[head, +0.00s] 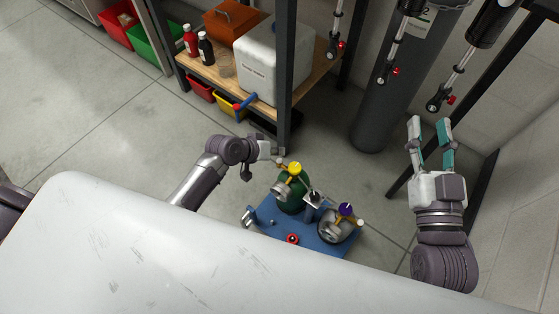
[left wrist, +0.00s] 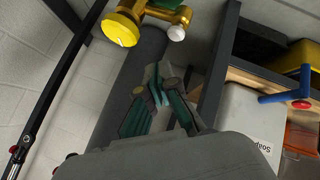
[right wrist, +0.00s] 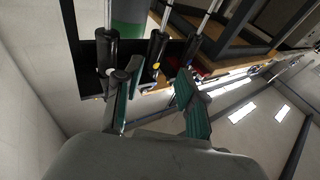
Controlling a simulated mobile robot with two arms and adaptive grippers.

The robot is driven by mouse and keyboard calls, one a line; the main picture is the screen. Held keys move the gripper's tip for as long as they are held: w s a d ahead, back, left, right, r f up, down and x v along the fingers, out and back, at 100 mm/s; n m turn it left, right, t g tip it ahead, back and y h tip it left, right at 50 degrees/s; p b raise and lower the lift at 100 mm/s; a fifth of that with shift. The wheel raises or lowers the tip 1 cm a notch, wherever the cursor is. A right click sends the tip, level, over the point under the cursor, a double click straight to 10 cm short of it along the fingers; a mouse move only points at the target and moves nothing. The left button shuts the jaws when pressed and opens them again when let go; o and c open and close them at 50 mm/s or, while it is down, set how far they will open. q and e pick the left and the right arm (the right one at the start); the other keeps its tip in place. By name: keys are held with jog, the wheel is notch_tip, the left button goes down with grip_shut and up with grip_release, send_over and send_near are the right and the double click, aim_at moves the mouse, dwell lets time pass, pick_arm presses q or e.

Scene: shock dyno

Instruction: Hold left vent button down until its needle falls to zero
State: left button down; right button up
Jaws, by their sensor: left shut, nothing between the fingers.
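The blue-based rig (head: 262,216) on the floor carries a dark green cylinder (head: 292,200). A yellow-capped fitting (head: 295,168) sits on top, with a small cream knob, apparently the left vent button (head: 281,162), on its left side. In the left wrist view the yellow gauge (left wrist: 122,29) and the cream button (left wrist: 176,33) show at the top. My left gripper (head: 280,152) is shut and empty, close to the button; contact cannot be told. In the left wrist view its fingertips (left wrist: 158,84) appear below the button. The needle is not readable. My right gripper (head: 430,125) is open and empty.
A purple-capped fitting (head: 346,209) stands on the rig's right, and a red button (head: 292,239) at its front. A wooden shelf (head: 215,86) with a white container (head: 268,62) stands behind. A grey cylinder (head: 381,110) and hanging shocks are near my right gripper. A white surface (head: 120,240) fills the foreground.

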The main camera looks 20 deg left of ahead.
aim_at(279, 161)
pick_arm(q)
jog(key=shift+f+b, duration=0.4)
jog(key=shift+f, duration=0.45)
pick_arm(e)
jog(key=shift+s+a+r+t+y, duration=0.15)
jog(key=shift+s+r+t, duration=0.1)
jog(key=shift+r+t, duration=0.35)
jog(key=shift+s+d+r+t+y, duration=0.1)
jog(key=shift+s+r+t+y, duration=0.2)
jog(key=shift+r, duration=0.5)
jog(key=shift+s+a+r+t+y, duration=0.1)
jog(key=shift+s+r+t, duration=0.05)
jog(key=shift+r+t, duration=0.45)
jog(key=shift+r, duration=0.1)
pick_arm(q)
jog(key=shift+f, duration=0.1)
jog(key=shift+f, duration=0.3)
pick_arm(e)
jog(key=shift+s+r, duration=0.2)
jog(key=shift+r, duration=0.05)
